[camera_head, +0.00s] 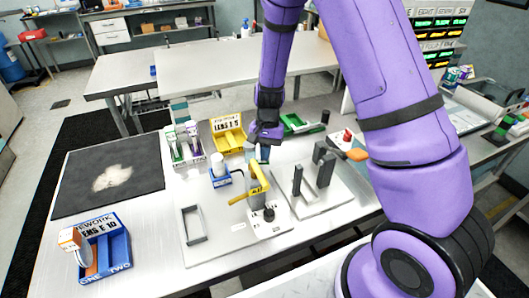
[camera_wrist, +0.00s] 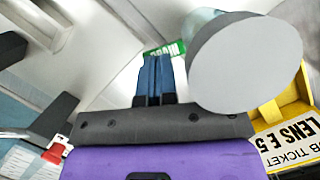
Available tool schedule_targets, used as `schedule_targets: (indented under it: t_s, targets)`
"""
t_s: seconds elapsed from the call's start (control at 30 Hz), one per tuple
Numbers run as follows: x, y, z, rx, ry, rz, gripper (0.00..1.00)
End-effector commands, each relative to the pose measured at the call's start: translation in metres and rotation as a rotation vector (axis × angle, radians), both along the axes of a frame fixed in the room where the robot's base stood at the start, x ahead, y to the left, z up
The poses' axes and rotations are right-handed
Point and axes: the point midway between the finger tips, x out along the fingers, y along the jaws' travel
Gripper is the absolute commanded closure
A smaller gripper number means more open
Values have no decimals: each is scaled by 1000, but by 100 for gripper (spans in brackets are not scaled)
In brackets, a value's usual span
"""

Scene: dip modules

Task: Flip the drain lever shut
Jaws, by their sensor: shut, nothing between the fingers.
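No part in view is clearly marked as the drain lever. A yellow handle (camera_head: 239,200) sticks out to the left of a yellow upright unit (camera_head: 259,178) on a white base. An orange handle (camera_head: 357,154) stands farther right, partly beside my arm. I cannot tell which of them, if either, is the drain lever. My gripper (camera_head: 264,153) points down just behind the yellow unit, right of the blue holder. In the wrist view its blue fingers (camera_wrist: 155,75) are together and empty. A pale grey round-ended object (camera_wrist: 245,62) fills the space beside them.
A blue holder (camera_head: 220,179) with a white cylinder, a yellow bin (camera_head: 228,140) and a green tray (camera_head: 292,124) stand around my gripper. Dark grey posts (camera_head: 325,168) rise from a metal plate at right. A dark mat (camera_head: 75,190) lies at left.

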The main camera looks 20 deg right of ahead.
Motion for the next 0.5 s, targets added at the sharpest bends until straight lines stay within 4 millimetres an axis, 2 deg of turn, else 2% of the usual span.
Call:
schedule_targets:
  t_s: [0.5]
  targets:
    - [-4, 0, 0, 0, 0, -84, 100]
